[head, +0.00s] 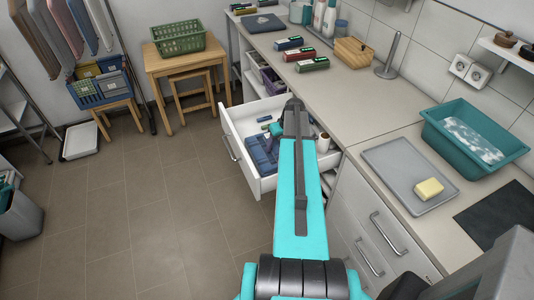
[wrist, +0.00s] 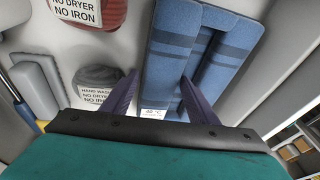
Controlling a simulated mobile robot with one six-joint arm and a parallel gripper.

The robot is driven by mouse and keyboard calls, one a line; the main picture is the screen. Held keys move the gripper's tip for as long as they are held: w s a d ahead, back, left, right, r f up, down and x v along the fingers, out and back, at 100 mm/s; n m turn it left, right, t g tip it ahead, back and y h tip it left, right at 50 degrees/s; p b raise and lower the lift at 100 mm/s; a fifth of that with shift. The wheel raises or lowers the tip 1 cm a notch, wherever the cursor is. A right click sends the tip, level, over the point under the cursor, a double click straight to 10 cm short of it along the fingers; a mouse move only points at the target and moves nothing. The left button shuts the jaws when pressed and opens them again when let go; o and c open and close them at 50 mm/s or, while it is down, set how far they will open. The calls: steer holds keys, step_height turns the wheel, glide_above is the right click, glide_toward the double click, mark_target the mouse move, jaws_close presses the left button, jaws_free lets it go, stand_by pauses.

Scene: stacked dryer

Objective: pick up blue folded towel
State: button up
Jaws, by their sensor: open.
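The blue folded towel (wrist: 222,62), with darker bands, lies in the open white drawer. A small white label reading 60 °C (wrist: 153,113) is at its near end. In the head view, blue cloth (head: 262,152) shows in the drawer, partly hidden by my arm. My gripper (wrist: 159,76) is open and empty in the wrist view. Its right finger overlaps the towel's left part in the picture; its left finger is just left of the towel's edge. I cannot tell whether either touches it. The fingers are not clear in the head view.
The drawer (head: 240,122) has raised walls. In it, a red item (wrist: 88,12) and a dark grey item (wrist: 98,76) bear no-dryer labels left of the towel. A grey-blue item (wrist: 38,88) lies further left.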

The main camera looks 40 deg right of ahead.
steer(key=c, duration=1)
steer(key=shift+r, duration=0.2)
steer(key=shift+r+b, duration=1.7)
steer(key=shift+r, duration=3.1)
